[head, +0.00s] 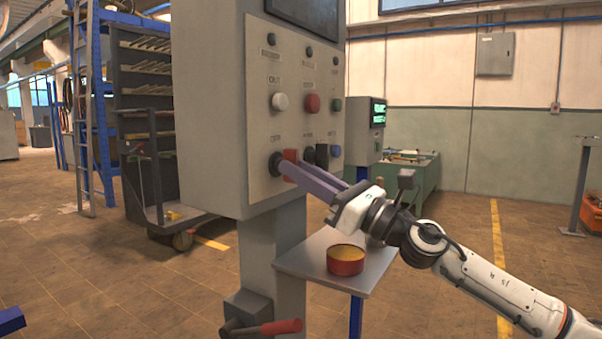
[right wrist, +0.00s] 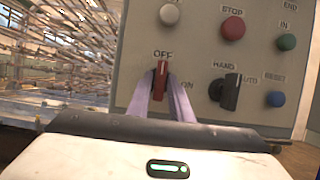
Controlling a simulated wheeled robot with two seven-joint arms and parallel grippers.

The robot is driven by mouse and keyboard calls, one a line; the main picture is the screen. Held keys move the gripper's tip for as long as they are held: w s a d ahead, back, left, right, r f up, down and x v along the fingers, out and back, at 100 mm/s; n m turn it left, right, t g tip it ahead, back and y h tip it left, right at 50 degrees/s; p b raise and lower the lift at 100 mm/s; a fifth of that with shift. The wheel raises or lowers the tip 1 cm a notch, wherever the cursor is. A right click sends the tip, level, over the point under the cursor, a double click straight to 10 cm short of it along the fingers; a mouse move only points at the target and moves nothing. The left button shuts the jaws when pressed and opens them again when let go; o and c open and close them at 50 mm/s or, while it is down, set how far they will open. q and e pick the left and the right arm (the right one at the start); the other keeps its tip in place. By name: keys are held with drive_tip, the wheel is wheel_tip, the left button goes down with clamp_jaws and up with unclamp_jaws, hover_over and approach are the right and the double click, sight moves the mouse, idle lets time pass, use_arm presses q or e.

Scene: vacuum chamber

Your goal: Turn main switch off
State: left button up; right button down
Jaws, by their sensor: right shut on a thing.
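The main switch is a red rotary knob (head: 290,155) low on the left of the grey control panel's front. In the right wrist view the red knob (right wrist: 160,80) stands about upright under the OFF label, with ON to its lower right. My right gripper (head: 284,168) reaches in from the right with its long purple fingers at the switch. The right wrist view shows the fingers (right wrist: 160,88) on both sides of the knob, shut on it. The fingers hide part of the knob in the head view. My left gripper is not in view.
A black HAND/AUTO selector (right wrist: 231,92) sits just right of the switch. White (head: 280,102), red STOP (head: 312,103) and blue (head: 335,151) buttons are close by. A small shelf with a red-rimmed tin (head: 345,261) lies below my right arm. A red-handled lever (head: 282,327) sticks out lower down.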

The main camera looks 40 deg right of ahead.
drive_tip(key=c, duration=1.8)
unclamp_jaws()
drive_tip(key=shift+o, duration=0.2)
use_arm(q)
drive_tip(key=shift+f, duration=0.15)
drive_tip(key=b, duration=0.1)
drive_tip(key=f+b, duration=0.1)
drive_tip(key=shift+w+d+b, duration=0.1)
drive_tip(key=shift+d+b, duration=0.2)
use_arm(e)
drive_tip(key=v, duration=1)
drive_tip(key=shift+s, duration=0.1)
drive_tip(key=shift+f, duration=0.1)
